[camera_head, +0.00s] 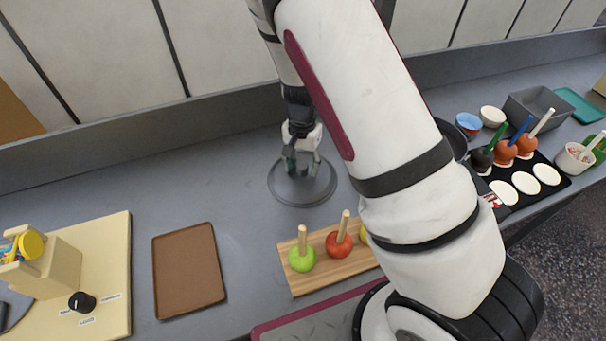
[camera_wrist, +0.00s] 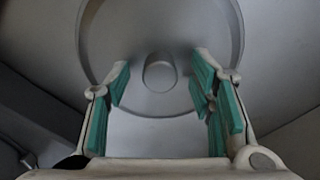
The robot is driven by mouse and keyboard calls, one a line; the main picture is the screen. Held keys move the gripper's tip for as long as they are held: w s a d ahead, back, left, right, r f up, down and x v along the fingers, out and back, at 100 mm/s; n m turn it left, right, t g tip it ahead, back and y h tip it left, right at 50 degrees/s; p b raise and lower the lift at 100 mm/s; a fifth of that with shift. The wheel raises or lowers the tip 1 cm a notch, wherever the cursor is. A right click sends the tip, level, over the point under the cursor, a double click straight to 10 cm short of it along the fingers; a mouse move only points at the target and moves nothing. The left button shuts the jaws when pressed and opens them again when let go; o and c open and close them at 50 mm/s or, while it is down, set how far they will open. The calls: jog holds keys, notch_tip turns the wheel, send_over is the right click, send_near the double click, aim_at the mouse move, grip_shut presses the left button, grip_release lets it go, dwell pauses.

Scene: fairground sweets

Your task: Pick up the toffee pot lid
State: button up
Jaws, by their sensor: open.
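The toffee pot lid (camera_head: 286,190) is a round grey disc lying flat on the grey counter, in the middle of the head view. In the wrist view the lid (camera_wrist: 113,62) fills the upper middle, with a round knob (camera_wrist: 159,73) at its centre. My gripper (camera_head: 301,165) is above the lid, pointing down at it. In the wrist view my gripper (camera_wrist: 160,88) is open, its teal-padded fingers on either side of the knob with a gap to each. My gripper hides part of the lid in the head view.
A wooden board (camera_head: 326,278) with apples on sticks lies in front of the lid. A brown tray (camera_head: 188,270) is to the left. A black mat (camera_head: 557,184) with dipped apples and white discs is at the right. A wall (camera_head: 225,103) runs behind; counter left of the lid is clear.

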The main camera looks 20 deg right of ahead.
jog(key=shift+f, duration=0.4)
jog(key=shift+c, duration=0.3)
grip_shut()
